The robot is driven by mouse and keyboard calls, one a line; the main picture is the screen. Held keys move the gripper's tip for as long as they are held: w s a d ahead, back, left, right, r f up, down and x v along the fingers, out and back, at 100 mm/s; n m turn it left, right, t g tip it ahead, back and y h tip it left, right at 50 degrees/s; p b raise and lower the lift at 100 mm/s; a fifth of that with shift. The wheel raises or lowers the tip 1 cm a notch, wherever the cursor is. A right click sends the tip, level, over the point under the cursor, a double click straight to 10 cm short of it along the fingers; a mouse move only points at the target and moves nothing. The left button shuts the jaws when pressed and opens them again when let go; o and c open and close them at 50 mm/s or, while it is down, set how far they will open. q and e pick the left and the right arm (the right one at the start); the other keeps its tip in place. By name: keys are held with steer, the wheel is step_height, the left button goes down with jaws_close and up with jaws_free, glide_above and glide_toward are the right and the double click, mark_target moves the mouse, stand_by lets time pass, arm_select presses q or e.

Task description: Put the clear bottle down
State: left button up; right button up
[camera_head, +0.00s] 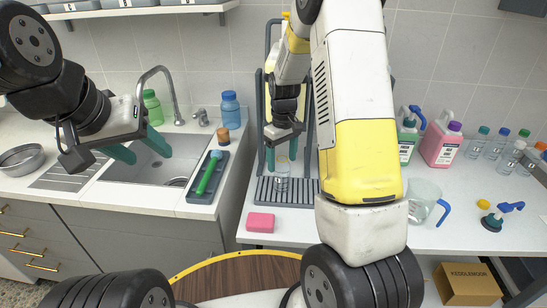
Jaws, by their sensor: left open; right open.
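A clear bottle (281,184) stands upright on the dark slatted rack (262,196) on the right counter. My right gripper (282,153) is above it, pointing down, with its teal fingers apart near the bottle's top. The fingers partly overlap the bottle's upper part, so I cannot tell whether they touch it. My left gripper (138,147) is open and empty over the sink (150,178).
A pink sponge (260,222) lies in front of the rack. A clear jug (424,195) with a blue handle stands to the right, beyond my arm. Several clear bottles stand at the far right. A tray (203,196) holds a green brush.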

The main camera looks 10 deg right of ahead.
step_height(320, 180, up, 6)
steer(key=shift+r, duration=0.25)
steer(key=s+r+m+t+y, duration=0.1)
steer(key=s+r+m+t, duration=0.1)
steer(key=s+r, duration=0.85)
steer(key=s+a+r+m+t, duration=0.1)
steer(key=s+r+t, duration=0.1)
steer(key=s, duration=0.5)
steer(key=s+a+r+m+t+y, duration=0.1)
steer(key=s+r+m+t, duration=0.1)
steer(key=s+r, duration=0.2)
steer(key=s, duration=0.3)
steer(key=shift+r, duration=0.4)
